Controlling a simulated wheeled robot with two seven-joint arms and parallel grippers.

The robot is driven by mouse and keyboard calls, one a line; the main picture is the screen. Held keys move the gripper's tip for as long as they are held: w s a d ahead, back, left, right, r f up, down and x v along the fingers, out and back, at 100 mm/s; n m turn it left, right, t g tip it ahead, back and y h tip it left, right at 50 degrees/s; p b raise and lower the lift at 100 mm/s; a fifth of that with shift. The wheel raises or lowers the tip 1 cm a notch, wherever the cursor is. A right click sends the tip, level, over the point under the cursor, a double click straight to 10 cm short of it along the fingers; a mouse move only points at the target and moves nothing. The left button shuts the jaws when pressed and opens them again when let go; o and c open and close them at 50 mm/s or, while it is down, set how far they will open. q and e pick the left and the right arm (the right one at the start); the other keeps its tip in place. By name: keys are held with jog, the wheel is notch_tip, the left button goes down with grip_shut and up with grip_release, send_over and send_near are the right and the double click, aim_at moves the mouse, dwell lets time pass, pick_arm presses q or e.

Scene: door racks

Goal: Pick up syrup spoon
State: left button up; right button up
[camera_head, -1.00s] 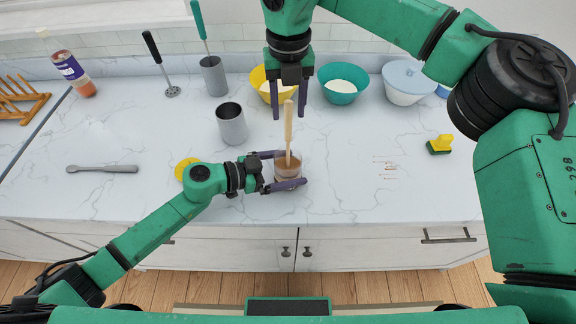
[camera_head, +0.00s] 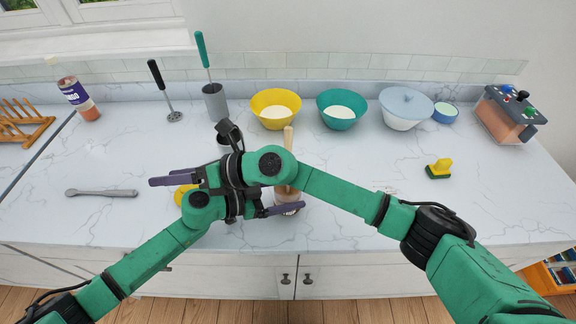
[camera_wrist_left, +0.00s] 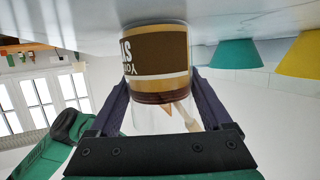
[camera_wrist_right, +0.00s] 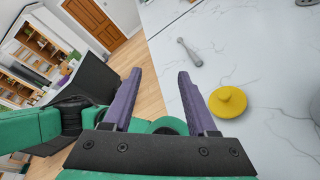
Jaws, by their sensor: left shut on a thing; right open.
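The spoon's pale wooden handle (camera_head: 289,142) stands nearly upright in a clear jar (camera_head: 287,198) near the counter's front edge. My left gripper (camera_head: 286,208) is shut around the jar. In the left wrist view, its dark fingers hold the jar (camera_wrist_left: 158,72), which has a brown label, and part of the spoon (camera_wrist_left: 188,117) shows through the glass. My right gripper (camera_head: 172,177) is open and empty, left of the jar, its fingers pointing left near the yellow lid (camera_head: 181,193). The right arm crosses in front of the jar and hides part of it and of the left gripper.
A grey utensil (camera_head: 101,193) lies on the left. A grey cup is mostly hidden by my right arm. A yellow-green sponge (camera_head: 438,168) lies on the right, with clear counter around it.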

jog(key=w+d+r+m+t+y, duration=0.1)
jog(key=d+r+m+t+y, duration=0.1)
jog(key=t, duration=0.6)
jog(key=m+t+h, duration=0.7)
jog(key=t+h, duration=0.2)
jog(key=h, duration=0.8)
send_near(288, 136)
notch_tip(288, 136, down, 2)
jog(key=a, duration=0.1)
jog(key=w, duration=0.8)
jog(key=w+d, duration=0.1)
jog(key=w, duration=0.3)
jog(key=shift+w, duration=0.1)
jog(key=shift+w+f, duration=0.15)
jog(key=shift+w, duration=0.25)
jog(key=shift+s, duration=0.1)
grip_shut()
